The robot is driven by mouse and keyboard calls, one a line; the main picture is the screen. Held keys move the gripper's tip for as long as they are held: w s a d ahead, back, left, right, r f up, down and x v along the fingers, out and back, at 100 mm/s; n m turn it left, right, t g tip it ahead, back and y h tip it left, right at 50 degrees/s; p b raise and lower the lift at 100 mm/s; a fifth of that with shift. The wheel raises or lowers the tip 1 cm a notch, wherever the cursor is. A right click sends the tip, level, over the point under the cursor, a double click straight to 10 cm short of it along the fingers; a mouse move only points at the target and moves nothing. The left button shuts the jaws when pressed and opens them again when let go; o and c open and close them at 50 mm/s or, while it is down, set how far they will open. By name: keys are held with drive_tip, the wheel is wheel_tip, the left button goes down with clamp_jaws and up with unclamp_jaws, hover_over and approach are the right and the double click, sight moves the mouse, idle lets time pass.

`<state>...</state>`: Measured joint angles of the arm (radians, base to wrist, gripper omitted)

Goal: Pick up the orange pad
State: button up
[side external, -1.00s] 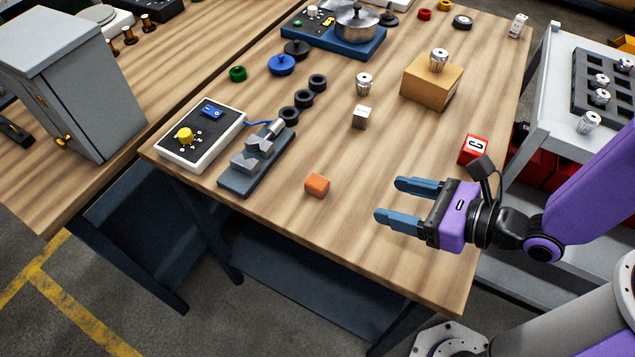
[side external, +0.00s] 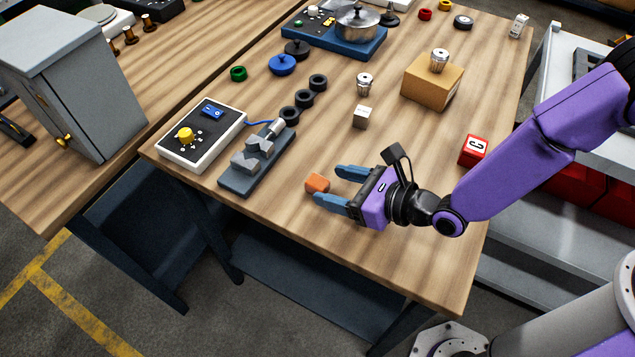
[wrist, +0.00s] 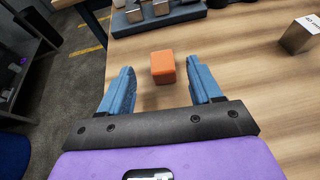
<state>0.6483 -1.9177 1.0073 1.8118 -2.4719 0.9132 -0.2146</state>
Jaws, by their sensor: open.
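The orange pad (side external: 317,183) is a small block lying on the wooden table near its front edge. My gripper (side external: 325,187) is open, with its blue fingers pointing at the pad from the right. In the wrist view the pad (wrist: 163,67) sits just past the fingertips, in line with the gap between them. My gripper (wrist: 160,80) holds nothing there, and bare table shows between the fingers. I cannot tell from these views how high the fingers are above the table.
A grey V-block fixture (side external: 257,163) and a control box (side external: 202,135) stand left of the pad. A metal cube (side external: 362,117) and a red block (side external: 474,150) are behind and right. The table's front edge is close. The table around the pad is clear.

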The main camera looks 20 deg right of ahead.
sight(321, 183)
drive_tip(key=shift+f+x, duration=0.1)
drive_tip(key=shift+x, duration=1.2)
drive_tip(key=shift+f+x, duration=0.15)
drive_tip(key=shift+x, duration=1.15)
drive_tip(key=shift+d, duration=0.1)
drive_tip(key=c, duration=1)
